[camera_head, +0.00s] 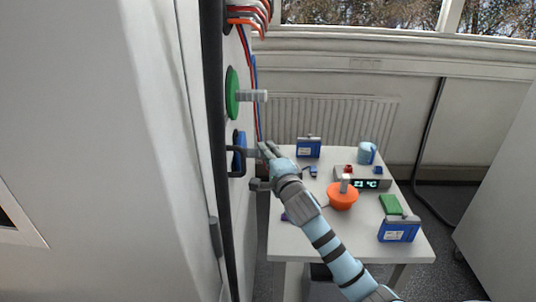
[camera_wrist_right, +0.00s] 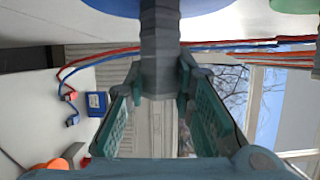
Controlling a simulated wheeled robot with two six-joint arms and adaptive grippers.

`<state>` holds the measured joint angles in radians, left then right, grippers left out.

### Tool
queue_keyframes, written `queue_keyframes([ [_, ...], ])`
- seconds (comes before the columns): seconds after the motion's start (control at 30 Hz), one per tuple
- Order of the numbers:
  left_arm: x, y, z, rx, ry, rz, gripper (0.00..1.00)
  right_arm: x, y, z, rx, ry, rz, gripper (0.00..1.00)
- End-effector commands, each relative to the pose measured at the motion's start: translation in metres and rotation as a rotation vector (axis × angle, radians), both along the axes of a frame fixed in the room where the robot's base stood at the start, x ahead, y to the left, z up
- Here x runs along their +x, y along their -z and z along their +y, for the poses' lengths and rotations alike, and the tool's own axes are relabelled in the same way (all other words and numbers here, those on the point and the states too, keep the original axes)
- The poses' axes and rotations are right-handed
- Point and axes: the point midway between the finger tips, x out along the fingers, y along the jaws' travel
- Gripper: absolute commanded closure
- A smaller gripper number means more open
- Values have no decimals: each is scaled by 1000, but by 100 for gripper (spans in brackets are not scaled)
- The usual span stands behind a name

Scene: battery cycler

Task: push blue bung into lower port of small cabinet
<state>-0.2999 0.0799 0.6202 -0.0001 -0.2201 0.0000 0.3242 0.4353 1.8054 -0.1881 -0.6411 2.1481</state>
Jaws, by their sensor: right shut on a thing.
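The blue bung (camera_head: 240,153) is at the lower port on the face of the cabinet (camera_head: 250,215), below the green bung (camera_head: 232,93). In the right wrist view its blue disc (camera_wrist_right: 205,6) shows at the top edge, with its ribbed grey stem (camera_wrist_right: 160,45) pointing toward me. My right gripper (camera_head: 264,151) is shut on this stem; its fingers (camera_wrist_right: 160,78) lie on both sides of it. The port is hidden behind the disc, so I cannot tell how deep the bung sits. My left gripper is not in view.
A white table (camera_head: 290,238) stands right of the cabinet. It holds an orange bung (camera_head: 342,197), a grey meter (camera_head: 372,183), a blue mug (camera_head: 366,153) and blue boxes (camera_head: 398,230). Red and blue cables (camera_wrist_right: 130,50) run close to the gripper.

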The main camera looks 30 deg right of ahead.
Motion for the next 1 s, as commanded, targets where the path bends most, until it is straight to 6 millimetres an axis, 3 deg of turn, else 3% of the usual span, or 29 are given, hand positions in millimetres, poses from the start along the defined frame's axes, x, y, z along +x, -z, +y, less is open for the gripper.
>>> queue_keyframes([
  [0.7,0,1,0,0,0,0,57,7,-1,10,2,-1,-4,100],
  [0.73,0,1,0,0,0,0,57,7,-1,10,1,-1,-3,76],
  [0.8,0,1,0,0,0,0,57,7,-1,10,1,-1,-3,65],
  [0.87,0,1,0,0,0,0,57,7,-1,10,0,-1,-3,55],
  [1.0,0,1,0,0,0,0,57,7,-1,9,0,0,-2,54],
])
